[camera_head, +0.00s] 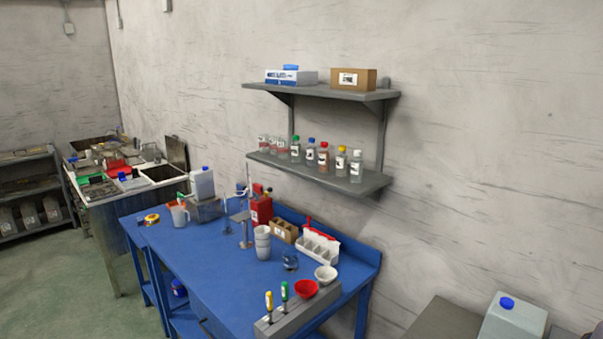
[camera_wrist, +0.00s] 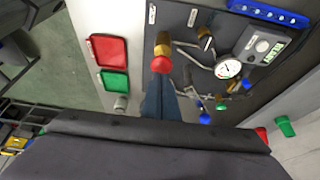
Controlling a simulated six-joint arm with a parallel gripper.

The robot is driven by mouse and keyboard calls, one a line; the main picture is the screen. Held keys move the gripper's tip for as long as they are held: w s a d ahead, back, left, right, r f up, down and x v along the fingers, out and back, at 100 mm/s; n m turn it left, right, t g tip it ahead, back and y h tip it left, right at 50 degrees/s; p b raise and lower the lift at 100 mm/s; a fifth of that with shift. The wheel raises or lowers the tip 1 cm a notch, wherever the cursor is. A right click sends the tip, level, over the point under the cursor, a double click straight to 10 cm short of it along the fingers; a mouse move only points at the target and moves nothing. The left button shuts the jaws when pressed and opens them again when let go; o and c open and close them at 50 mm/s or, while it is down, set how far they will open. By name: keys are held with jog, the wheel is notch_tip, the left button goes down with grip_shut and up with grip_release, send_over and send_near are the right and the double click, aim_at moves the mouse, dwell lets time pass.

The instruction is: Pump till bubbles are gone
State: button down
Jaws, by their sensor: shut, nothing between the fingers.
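In the wrist view, a dark panel carries a round white dial gauge (camera_wrist: 228,68) and a knob with red and yellow parts (camera_wrist: 161,62). Bent metal tubing (camera_wrist: 195,52) runs near the gauge. My gripper (camera_wrist: 159,82) shows as narrow blue-grey fingers, shut and empty, with tips just below the knob in the picture. I cannot tell whether they touch it. I cannot tell which part is the pump, and no bubbles can be made out. My gripper does not show in the head view.
In the wrist view, a red tray (camera_wrist: 108,50) and a green tray (camera_wrist: 114,84) lie left of the panel. A grey box with a small display (camera_wrist: 262,46) sits right. In the head view, a blue bench (camera_head: 190,262) holds cups, bowls and bottles below two wall shelves.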

jog(key=shift+f, duration=0.2)
jog(key=shift+f+b, duration=1.55)
jog(key=shift+b, duration=0.2)
jog(key=shift+r, duration=0.2)
jog(key=shift+r+p, duration=1.35)
jog(key=shift+r, duration=0.8)
